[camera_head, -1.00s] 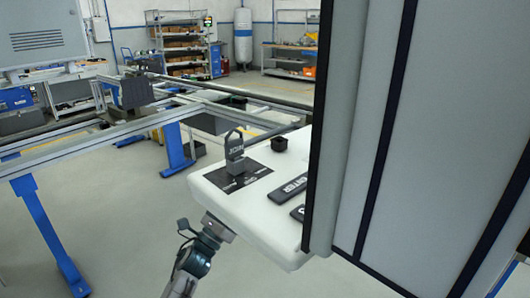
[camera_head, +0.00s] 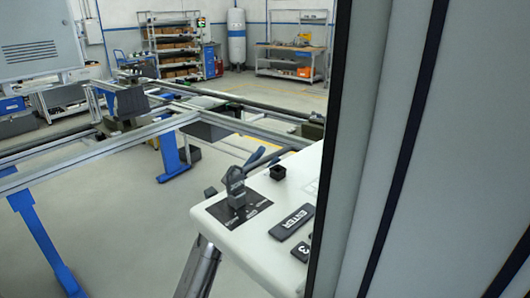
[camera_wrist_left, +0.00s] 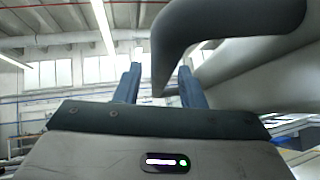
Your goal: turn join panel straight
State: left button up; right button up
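The join selector (camera_head: 236,189) is a dark grey upright lever with a looped top. It stands on a black plate (camera_head: 221,211) with small white labels, which I cannot read, on the white console (camera_head: 262,240). My right gripper is out of view.
A small black button block (camera_head: 278,172) and an ENTER key (camera_head: 291,222) sit to the lever's right on the console. A tall grey panel (camera_head: 400,150) fills the right side. Conveyor rails (camera_head: 90,155) run behind and left.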

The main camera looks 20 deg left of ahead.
pick_arm(q)
jog(key=shift+w+d+r, duration=0.1)
jog(key=shift+r, duration=0.1)
grip_shut()
jog(key=shift+w, duration=0.1)
